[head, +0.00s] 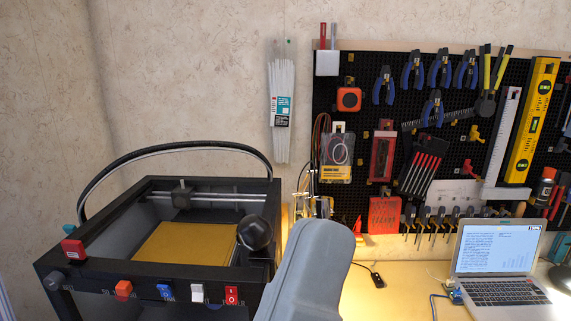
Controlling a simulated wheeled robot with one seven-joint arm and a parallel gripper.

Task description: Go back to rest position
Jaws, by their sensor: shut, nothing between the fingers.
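My grey arm link rises from the bottom edge of the head view, in front of the bench. A dark rounded part shows just left of it, over the front right of the black machine, and I cannot tell what it belongs to. No gripper fingers can be made out. The arm hides part of the bench and the machine's right side.
An open-topped black machine (150,184) with a yellow bed (185,245) and coloured switches stands at left. Behind it, a tool-filled black pegboard (365,110) hangs on the wall. An open laptop (497,255) sits right on the bench (395,302).

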